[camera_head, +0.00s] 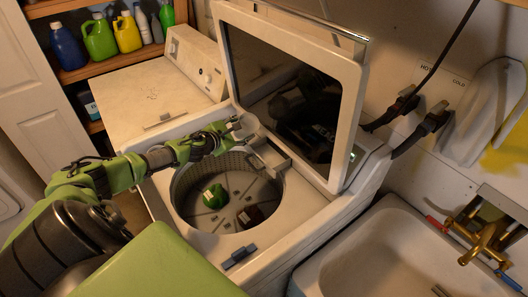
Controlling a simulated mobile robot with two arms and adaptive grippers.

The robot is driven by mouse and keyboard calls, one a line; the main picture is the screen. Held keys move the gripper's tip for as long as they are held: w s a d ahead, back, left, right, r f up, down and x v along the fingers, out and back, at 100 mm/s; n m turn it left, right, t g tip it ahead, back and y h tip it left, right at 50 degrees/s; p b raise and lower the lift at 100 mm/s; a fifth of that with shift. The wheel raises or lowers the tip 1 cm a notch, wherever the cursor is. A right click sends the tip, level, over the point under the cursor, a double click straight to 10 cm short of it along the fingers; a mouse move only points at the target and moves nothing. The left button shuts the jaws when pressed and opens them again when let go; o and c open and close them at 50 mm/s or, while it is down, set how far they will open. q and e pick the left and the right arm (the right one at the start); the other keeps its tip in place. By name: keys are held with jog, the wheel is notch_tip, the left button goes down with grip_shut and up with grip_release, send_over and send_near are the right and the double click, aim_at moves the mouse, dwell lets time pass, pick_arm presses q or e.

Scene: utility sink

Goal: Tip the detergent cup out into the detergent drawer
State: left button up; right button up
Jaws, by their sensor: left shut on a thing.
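My left gripper (232,128) reaches in from the left over the back of the open washer's tub. It is shut on the detergent cup (248,124), a small pale cup partly hidden by the fingers. I cannot tell how far the cup is tilted or what is in it. The detergent drawer (271,153) seems to be the pale recess at the tub's back right rim, just below and right of the cup. My right gripper is not in view.
The washer's glass lid (285,90) stands open behind the tub (200,225). A green item (215,196) and a dark red item (250,215) lie inside. A sink (375,250) is at right; bottles (100,38) stand on a shelf.

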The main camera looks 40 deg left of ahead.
pick_arm(q)
jog(key=shift+w+a+f+n+h+b, duration=0.15)
jog(key=shift+a+n+h+b, duration=0.15)
jog(key=shift+a, duration=0.2)
jog(key=shift+s+a+f+n+h+b, duration=0.1)
jog(key=shift+a+f+n+h+b, duration=0.1)
jog(key=shift+a+n+b, duration=0.25)
jog(key=a+n+b, duration=0.1)
jog(key=b, duration=0.1)
jog(key=n+h+b, duration=0.1)
jog(key=shift+w+a+f+h+b, duration=0.15)
jog(key=shift+a+f+h+b, duration=0.15)
jog(key=shift+a+f+b, duration=0.1)
jog(key=shift+a+n+h+b, duration=0.25)
jog(key=shift+n+h+b, duration=0.2)
jog(key=shift+b, duration=0.35)
